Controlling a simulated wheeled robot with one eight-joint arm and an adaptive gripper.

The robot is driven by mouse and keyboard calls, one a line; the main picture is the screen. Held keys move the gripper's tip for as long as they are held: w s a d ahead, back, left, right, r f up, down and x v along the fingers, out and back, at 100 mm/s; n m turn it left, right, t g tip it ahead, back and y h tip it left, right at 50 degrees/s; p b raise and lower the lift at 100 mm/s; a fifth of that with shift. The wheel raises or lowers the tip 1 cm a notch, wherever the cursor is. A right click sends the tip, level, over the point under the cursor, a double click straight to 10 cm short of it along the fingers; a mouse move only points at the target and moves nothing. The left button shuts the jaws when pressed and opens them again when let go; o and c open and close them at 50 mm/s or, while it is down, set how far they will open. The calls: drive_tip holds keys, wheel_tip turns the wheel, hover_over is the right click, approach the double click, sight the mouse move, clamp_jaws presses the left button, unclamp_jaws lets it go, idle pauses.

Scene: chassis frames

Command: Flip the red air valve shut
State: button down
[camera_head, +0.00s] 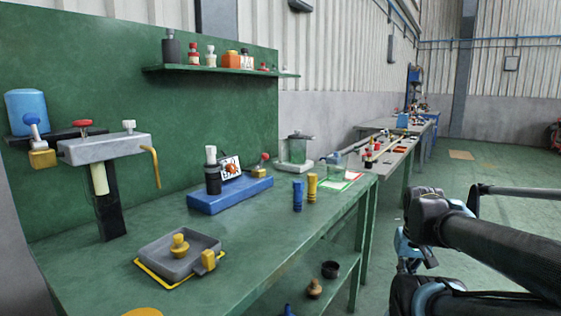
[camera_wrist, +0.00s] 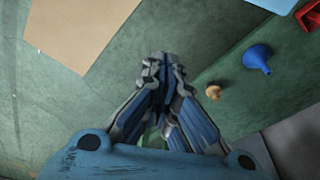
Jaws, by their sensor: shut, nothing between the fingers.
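Several red parts show in the head view, and I cannot tell for certain which is the red air valve. A red knob (camera_head: 82,124) sits on the grey block at the left of the bench. A small red-topped fitting (camera_head: 264,157) stands at the right end of a blue base (camera_head: 230,195). My gripper (camera_head: 408,266) hangs to the right of the bench, apart from all of these, partly hidden by my arm. In the wrist view my gripper (camera_wrist: 164,62) is shut and empty over green surfaces. No valve is recognisable there.
The green bench (camera_head: 255,240) holds a grey tray (camera_head: 180,255), blue and yellow cylinders and a clear jar (camera_head: 296,150). A shelf (camera_head: 215,69) with bottles is above. The wrist view shows a blue funnel (camera_wrist: 257,58) and a tan panel (camera_wrist: 80,30). Open floor lies right.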

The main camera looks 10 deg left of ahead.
drive_tip(key=w+a+r+m+t+y, duration=0.1)
drive_tip(key=w+a+r+t, duration=0.1)
drive_tip(key=w+r, duration=0.55)
drive_tip(key=w+a+r+m+t+y, duration=0.1)
drive_tip(key=w+a+r+m+t, duration=0.15)
drive_tip(key=w+r, duration=0.5)
drive_tip(key=w+a+r+m+g+y, duration=0.1)
drive_tip(key=w+a+m, duration=0.1)
drive_tip(key=w+a, duration=0.1)
drive_tip(key=w+a+r+m+g+y, duration=0.1)
drive_tip(key=w+a+r+m+y, duration=0.1)
drive_tip(key=w+a, duration=0.2)
drive_tip(key=w+a+r+m+g+y, duration=0.1)
drive_tip(key=w+a+m+y, duration=0.1)
drive_tip(key=w+a, duration=0.2)
drive_tip(key=shift+a+r+g, duration=0.15)
drive_tip(key=shift+a, duration=0.45)
drive_tip(key=shift+a+r+g, duration=0.1)
drive_tip(key=shift+a, duration=0.45)
drive_tip(key=w+a+r+m+g+y, duration=0.2)
drive_tip(key=w+a+r+y, duration=0.1)
drive_tip(key=a, duration=0.3)
drive_tip(key=w+a+r+m+g+y, duration=0.1)
drive_tip(key=w+a+r+m+y, duration=0.1)
drive_tip(key=a, duration=0.4)
drive_tip(key=w+r+m, duration=0.1)
drive_tip(key=w, duration=0.1)
drive_tip(key=shift+w+a+g+y, duration=0.35)
drive_tip(key=shift+a+g+y, duration=0.05)
